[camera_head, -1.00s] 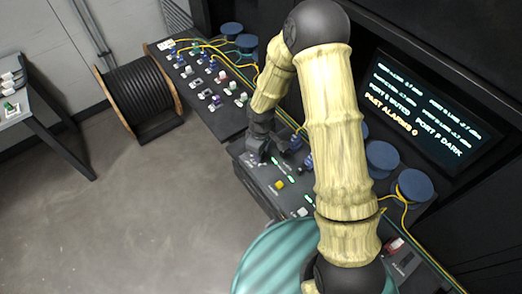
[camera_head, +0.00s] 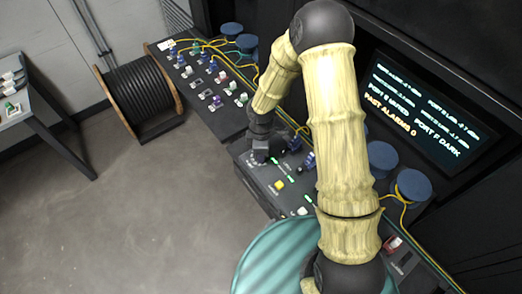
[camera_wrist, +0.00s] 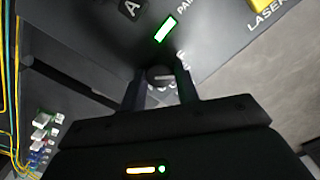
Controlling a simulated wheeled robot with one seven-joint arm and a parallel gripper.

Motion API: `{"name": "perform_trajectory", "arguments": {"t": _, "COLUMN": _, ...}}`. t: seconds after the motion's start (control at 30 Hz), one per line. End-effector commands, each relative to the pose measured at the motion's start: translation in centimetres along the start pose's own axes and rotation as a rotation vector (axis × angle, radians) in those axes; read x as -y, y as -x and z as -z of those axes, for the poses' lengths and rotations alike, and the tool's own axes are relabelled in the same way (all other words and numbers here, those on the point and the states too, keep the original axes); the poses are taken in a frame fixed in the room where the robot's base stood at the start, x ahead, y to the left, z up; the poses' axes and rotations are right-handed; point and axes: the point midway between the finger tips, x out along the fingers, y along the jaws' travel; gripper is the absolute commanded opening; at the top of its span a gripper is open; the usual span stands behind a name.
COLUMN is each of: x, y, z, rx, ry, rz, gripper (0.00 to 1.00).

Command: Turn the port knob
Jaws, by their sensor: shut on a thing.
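The port knob (camera_wrist: 160,75) is a small dark round knob with a light pointer line, on the dark panel. In the wrist view it sits between the two fingers of my gripper (camera_wrist: 162,82), which are shut on it. In the head view my gripper (camera_head: 262,155) is down at the left end of the panel (camera_head: 262,180), and it hides the knob there.
A yellow button (camera_head: 280,185) is on the same panel. Colored connectors (camera_head: 212,85) with yellow cables stand on the panel behind. A screen (camera_head: 420,110) shows port readings and "PORT F DARK". A cable reel (camera_head: 140,92) stands on the floor at left.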

Motion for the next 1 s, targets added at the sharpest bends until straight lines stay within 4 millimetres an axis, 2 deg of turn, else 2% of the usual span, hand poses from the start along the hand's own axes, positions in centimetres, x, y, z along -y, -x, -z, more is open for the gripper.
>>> {"name": "perform_trajectory", "arguments": {"t": 0.17, "x": -0.2, "y": 0.1, "z": 0.0, "rx": -0.001, "ry": -0.002, "rz": -0.005, "gripper": 0.08}}
{"name": "perform_trajectory", "arguments": {"t": 0.2, "x": -0.2, "y": 0.1, "z": 0.0, "rx": -0.001, "ry": -0.002, "rz": -0.005, "gripper": 0.35}}
{"name": "perform_trajectory", "arguments": {"t": 0.3, "x": -0.1, "y": 0.1, "z": 0.0, "rx": -0.001, "ry": -0.002, "rz": -0.004, "gripper": 0.53}}
{"name": "perform_trajectory", "arguments": {"t": 0.57, "x": -0.1, "y": 0.1, "z": 0.0, "rx": 0.0, "ry": -0.002, "rz": -0.002, "gripper": 0.53}}
{"name": "perform_trajectory", "arguments": {"t": 0.73, "x": -0.1, "y": 0.8, "z": 0.0, "rx": 0.0, "ry": -0.004, "rz": -0.003, "gripper": 0.53}}
{"name": "perform_trajectory", "arguments": {"t": 0.87, "x": -0.1, "y": 2.5, "z": -0.1, "rx": -0.001, "ry": -0.005, "rz": -0.005, "gripper": 0.53}}
{"name": "perform_trajectory", "arguments": {"t": 1.0, "x": -0.2, "y": 5.2, "z": -0.1, "rx": -0.002, "ry": -0.005, "rz": -0.006, "gripper": 0.53}}
